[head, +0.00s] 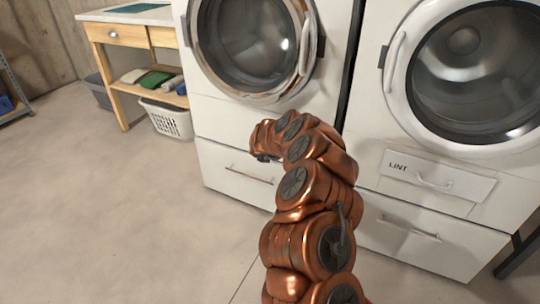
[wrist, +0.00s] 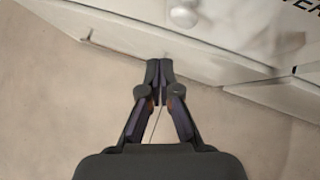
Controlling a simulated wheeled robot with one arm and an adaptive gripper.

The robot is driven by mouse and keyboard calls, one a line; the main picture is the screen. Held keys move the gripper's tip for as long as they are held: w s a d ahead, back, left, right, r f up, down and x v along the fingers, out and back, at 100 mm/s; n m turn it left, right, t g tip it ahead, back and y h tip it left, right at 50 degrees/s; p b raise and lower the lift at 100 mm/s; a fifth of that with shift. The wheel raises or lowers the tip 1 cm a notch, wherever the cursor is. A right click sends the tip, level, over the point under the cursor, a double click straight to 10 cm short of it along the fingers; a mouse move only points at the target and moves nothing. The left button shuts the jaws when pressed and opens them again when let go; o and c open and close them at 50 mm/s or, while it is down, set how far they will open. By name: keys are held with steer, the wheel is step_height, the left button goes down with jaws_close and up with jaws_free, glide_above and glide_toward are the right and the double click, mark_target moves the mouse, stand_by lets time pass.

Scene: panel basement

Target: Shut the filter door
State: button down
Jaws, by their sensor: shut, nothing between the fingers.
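In the wrist view, my gripper (wrist: 159,75) is shut and empty, its dark fingertips together over the floor close to the lower edge of a white panel (wrist: 140,32). I cannot tell whether they touch it. A round white knob (wrist: 183,15) sits on the white front above the fingertips. Cut-off dark lettering ending in "ER" (wrist: 312,8) shows at the upper right. The filter door cannot be made out for sure; my arm covers the lower right front of the left machine (head: 225,120) in the head view, and my fingers are hidden there.
The right machine (head: 378,150) has a flap marked "LINT" (head: 455,182) with a handle. The left machine's round door (head: 310,40) seems ajar. A wooden table (head: 160,38) and a white basket (head: 165,120) stand at the back left. The floor (head: 110,220) at the left is clear.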

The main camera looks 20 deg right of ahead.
steer(key=s+a+r, duration=0.3)
steer(key=a+r, duration=0.1)
steer(key=r, duration=0.1)
steer(key=shift+s+a+r+p, duration=0.3)
steer(key=shift+s+r+p, duration=0.05)
steer(key=shift+p, duration=0.05)
steer(key=shift+r, duration=0.15)
